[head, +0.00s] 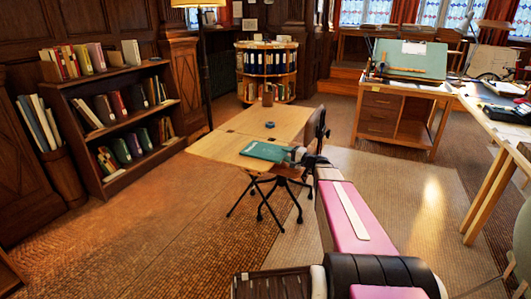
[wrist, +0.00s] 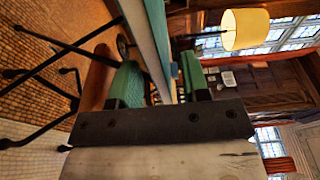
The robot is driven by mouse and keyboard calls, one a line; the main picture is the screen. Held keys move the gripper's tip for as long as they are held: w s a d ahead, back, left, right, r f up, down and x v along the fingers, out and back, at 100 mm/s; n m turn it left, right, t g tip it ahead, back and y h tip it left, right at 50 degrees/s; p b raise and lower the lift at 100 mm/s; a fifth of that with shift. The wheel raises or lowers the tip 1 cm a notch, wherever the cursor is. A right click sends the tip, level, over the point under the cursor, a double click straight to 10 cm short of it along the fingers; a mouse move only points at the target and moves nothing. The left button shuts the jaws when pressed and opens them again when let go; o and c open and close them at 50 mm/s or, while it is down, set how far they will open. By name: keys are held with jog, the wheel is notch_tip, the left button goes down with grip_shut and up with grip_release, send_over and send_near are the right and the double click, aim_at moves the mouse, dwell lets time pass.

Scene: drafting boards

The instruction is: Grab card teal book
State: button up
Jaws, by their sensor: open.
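The teal book (head: 264,151) lies flat near the front edge of the folding wooden table (head: 217,146) in the head view. My gripper (head: 299,156) is at the book's right end. In the wrist view, which is turned on its side, my gripper (wrist: 161,82) is open, with a green-padded finger on either side of a long pale and teal edge. That edge appears to be the teal book (wrist: 159,35), running between the fingers. Gaps show beside it, so the fingers do not look closed on it. The book's exact contact with the pads is unclear.
A small dark blue round item (head: 270,125) and a brown cup-like object (head: 267,95) are farther back on or behind the table. A chair stands at the table's right side. A bookshelf (head: 118,125) is left, a drafting desk (head: 395,115) right. Open floor lies in front left.

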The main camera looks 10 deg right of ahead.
grip_shut()
jog(key=shift+r, duration=0.1)
